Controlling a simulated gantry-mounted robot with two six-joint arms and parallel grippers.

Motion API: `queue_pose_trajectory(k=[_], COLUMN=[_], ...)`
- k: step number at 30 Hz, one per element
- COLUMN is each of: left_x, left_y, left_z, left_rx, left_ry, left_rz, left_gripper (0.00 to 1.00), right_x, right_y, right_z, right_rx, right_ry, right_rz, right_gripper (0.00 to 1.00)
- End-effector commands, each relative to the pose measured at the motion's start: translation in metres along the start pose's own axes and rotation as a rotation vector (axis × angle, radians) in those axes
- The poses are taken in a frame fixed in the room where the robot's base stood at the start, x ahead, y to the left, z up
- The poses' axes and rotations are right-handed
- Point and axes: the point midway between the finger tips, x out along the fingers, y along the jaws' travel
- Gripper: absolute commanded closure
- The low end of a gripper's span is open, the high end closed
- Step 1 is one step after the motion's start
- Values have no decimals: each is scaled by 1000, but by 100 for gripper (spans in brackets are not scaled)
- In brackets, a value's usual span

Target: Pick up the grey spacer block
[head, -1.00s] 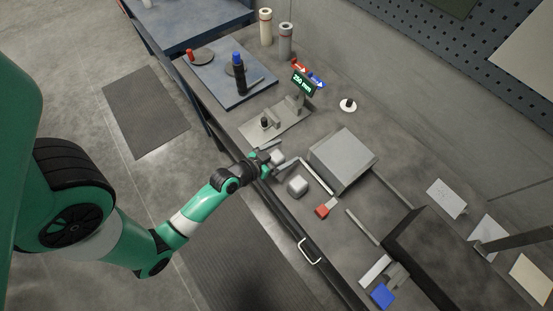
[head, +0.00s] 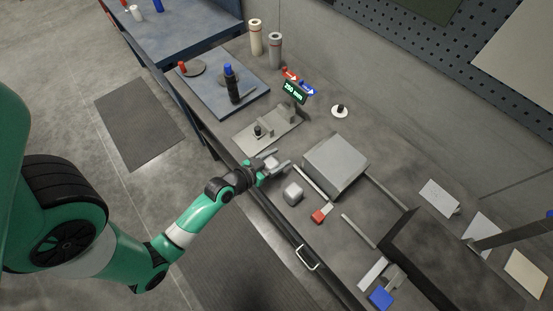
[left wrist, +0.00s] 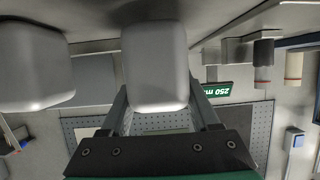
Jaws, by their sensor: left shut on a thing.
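My left gripper (head: 275,167) is shut on a light grey block with rounded edges, the grey spacer block (head: 270,162). In the left wrist view the block (left wrist: 155,65) sits between the two fingers. It is at the near edge of the grey bench; I cannot tell whether it touches the bench top. A second, similar grey block (head: 293,194) stands on the bench just to the right, apart from the gripper. It also shows at the left of the wrist view (left wrist: 32,68). My right gripper is not in view.
A large grey box (head: 336,165) stands behind the second block, with a red-ended piece (head: 320,216) nearby. A grey fixture plate (head: 285,136) with a green "250 mm" display (head: 294,92) lies beyond the gripper. A blue plate (head: 205,80) carries upright tools.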

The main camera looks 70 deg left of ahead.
Motion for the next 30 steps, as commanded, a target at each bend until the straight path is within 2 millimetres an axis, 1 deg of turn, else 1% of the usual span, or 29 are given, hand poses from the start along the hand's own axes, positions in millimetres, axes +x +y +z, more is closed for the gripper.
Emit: queue_pose_trajectory(k=[1, 4, 5, 8, 9, 11, 12, 14, 15, 18, 19, 20, 22, 25, 30], left_x=[-5, -12, -20, -51, -65, -87, -99, -119, -132, -150, -156, -161, -166, -172, -175], left_y=[0, 0, -1, -4, -4, -6, -9, -12, -12, -13, -14, -14, -14, -14, -13], left_z=[-12, -30, -31, -48, -56, -66, -52, -48, -50, -52, -58, -60, -59, -59, -58], left_rx=[0, 0, -2, -4, -4, -4, -8, -9, -8, -7, -8, -9, -9, -6, -2], left_ry=[2, 2, 0, -1, 0, 1, -1, -1, 2, 3, -3, -11, -14, -9, 1], left_rz=[0, 0, -2, -4, -4, -6, -10, -14, -13, -11, -9, -7, -4, -3, -1], left_gripper=[100, 100, 100, 100, 100, 100, 100, 100, 100, 100, 100, 100, 100, 100, 100], right_x=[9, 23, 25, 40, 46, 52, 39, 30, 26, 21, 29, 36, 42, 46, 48], right_y=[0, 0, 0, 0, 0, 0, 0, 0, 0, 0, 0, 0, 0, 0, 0], right_z=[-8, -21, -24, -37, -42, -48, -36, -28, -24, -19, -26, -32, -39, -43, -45], right_rx=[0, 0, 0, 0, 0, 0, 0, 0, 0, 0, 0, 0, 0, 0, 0], right_ry=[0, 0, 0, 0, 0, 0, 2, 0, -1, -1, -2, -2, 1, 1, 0], right_rz=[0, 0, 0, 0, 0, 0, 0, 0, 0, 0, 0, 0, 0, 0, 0], right_gripper=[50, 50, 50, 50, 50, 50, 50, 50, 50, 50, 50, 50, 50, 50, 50])
